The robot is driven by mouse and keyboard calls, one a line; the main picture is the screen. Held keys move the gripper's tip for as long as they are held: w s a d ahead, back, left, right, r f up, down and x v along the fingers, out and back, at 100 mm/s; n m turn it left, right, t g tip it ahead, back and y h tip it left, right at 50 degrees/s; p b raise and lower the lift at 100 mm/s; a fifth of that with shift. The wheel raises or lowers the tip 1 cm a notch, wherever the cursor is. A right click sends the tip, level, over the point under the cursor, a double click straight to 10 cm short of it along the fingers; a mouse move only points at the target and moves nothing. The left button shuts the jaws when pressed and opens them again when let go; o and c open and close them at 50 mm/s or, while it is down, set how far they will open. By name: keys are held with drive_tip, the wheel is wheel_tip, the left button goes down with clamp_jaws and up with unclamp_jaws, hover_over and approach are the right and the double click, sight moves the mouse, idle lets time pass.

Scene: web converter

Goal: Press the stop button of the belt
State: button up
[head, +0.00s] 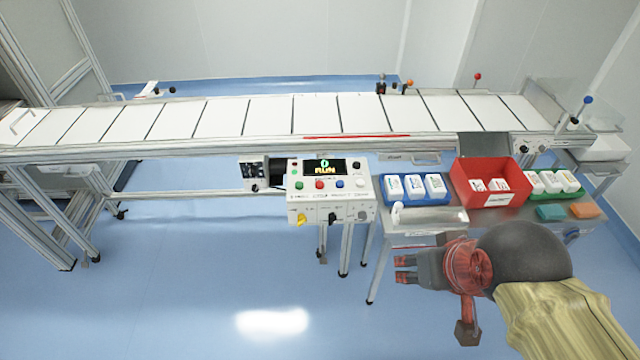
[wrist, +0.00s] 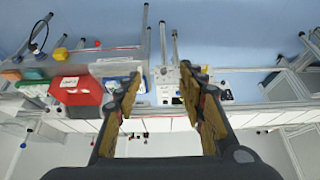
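The belt's control panel (head: 331,203) is a pale box in front of the conveyor, with a small display reading RUN. Its upper row holds a green button (head: 299,185), a red button (head: 319,185), a blue button (head: 340,184) and a white button. The button labels are too small to read. My gripper (head: 398,269) is in front of and below the panel, to its right, apart from it and pointing left. In the wrist view my gripper (wrist: 161,78) is open and empty, its fingers spread apart. Which panel parts show between the fingers is unclear.
The conveyor belt (head: 270,117) runs across the back. Right of the panel, a steel side table (head: 440,229) holds a blue tray (head: 415,199), a red bin (head: 490,198) and a green tray (head: 571,196). The blue floor (head: 190,270) in front of the belt is clear.

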drive_tip(key=shift+c, duration=0.8)
